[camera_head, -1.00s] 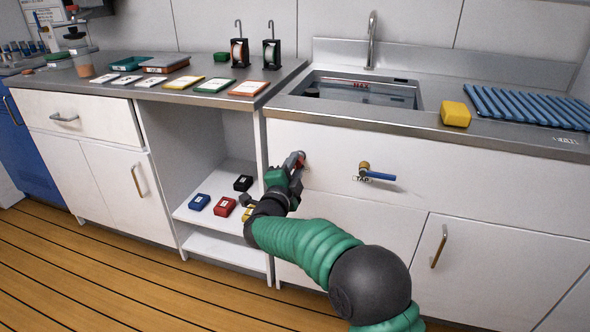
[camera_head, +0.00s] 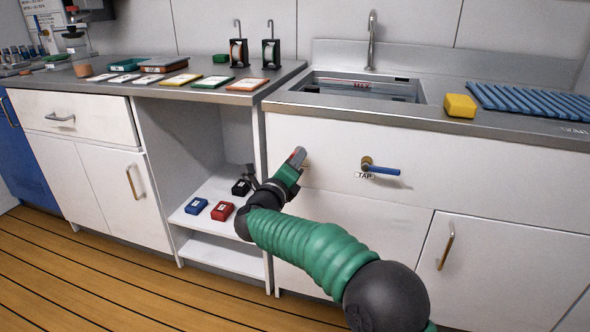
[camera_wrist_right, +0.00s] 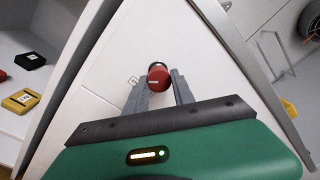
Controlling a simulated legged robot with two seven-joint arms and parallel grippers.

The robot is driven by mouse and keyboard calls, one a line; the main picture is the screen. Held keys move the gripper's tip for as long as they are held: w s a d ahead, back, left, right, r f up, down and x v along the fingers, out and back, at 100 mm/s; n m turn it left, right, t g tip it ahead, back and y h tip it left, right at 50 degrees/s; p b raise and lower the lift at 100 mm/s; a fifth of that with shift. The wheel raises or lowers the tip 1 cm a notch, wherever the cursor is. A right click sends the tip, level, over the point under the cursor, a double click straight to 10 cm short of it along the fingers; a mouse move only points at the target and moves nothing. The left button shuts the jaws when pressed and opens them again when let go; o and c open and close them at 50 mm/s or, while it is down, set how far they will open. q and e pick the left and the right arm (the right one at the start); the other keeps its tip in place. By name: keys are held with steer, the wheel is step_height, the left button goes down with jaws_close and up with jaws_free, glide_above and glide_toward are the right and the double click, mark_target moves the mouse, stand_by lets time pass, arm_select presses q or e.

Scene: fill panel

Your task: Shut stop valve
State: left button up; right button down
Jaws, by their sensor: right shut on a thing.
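The stop valve's red handle (camera_head: 298,155) sticks out from the white cabinet front, left of the tap. In the right wrist view its round red end (camera_wrist_right: 158,78) sits between my two grey fingers. My right gripper (camera_head: 293,165) is shut on this red handle; in the right wrist view the fingers (camera_wrist_right: 158,92) flank it. The gripper hides part of the handle and its mount in the head view. A small label (camera_wrist_right: 132,80) is on the panel beside it, too small to read. My left gripper is not in view.
A blue-handled tap (camera_head: 383,170) marked TAP is to the right. An open shelf (camera_head: 215,185) with blue, red and black boxes is to the left; a yellow box (camera_wrist_right: 21,101) shows there in the wrist view. The sink counter (camera_head: 440,122) overhangs above.

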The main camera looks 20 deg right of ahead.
steer(key=shift+w+a+f+m+y+b, duration=0.15)
steer(key=shift+m+b, duration=0.75)
steer(key=shift+m, duration=3.35)
steer(key=shift+a+r+m+y+b, duration=0.15)
steer(key=shift+m+b, duration=0.8)
steer(key=shift+m, duration=3.35)
steer(key=shift+w+f+m+y+b, duration=0.15)
steer(key=shift+m+b, duration=0.75)
steer(key=shift+m, duration=3.35)
steer(key=c, duration=1.1)
jaws_free()
steer(key=shift+s, duration=0.1)
